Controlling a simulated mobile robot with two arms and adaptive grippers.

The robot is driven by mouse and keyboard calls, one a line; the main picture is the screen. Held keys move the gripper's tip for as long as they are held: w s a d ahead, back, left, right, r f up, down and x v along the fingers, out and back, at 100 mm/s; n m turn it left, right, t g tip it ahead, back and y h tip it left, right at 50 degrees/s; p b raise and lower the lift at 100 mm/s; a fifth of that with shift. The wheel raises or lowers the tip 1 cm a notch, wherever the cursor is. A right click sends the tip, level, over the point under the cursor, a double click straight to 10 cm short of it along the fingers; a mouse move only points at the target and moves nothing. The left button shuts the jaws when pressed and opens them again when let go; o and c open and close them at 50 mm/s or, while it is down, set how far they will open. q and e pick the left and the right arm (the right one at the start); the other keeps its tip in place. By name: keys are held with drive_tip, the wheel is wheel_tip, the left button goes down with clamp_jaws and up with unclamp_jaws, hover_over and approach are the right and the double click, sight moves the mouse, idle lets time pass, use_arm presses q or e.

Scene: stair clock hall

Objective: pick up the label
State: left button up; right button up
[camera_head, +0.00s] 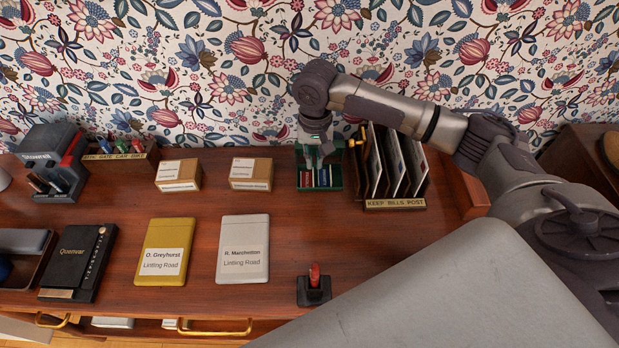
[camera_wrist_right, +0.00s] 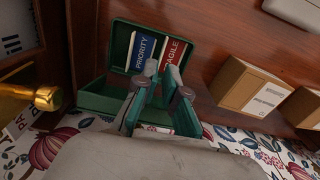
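A small green box (camera_head: 335,184) stands at the back of the wooden desk. My right gripper (camera_head: 321,160) points down at the box from above. In the right wrist view its two fingertips (camera_wrist_right: 161,70) are a little apart in front of the labels, and I see nothing held between them. My left gripper is not in view.
A wooden letter rack (camera_head: 396,204) stands close right of the box, and a brass knob (camera_wrist_right: 48,98) is near my gripper. Two small cartons (camera_head: 178,176) (camera_head: 250,175) stand to the left. Yellow (camera_head: 165,277) and white (camera_head: 243,273) cases and a stamp (camera_head: 314,290) lie in front.

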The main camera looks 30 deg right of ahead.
sight(313, 176)
wheel_tip(313, 176, down, 6)
drive_tip(key=shift+r+p, duration=0.1)
drive_tip(key=shift+p, duration=0.2)
clamp_jaws()
drive_tip(key=shift+r, duration=0.1)
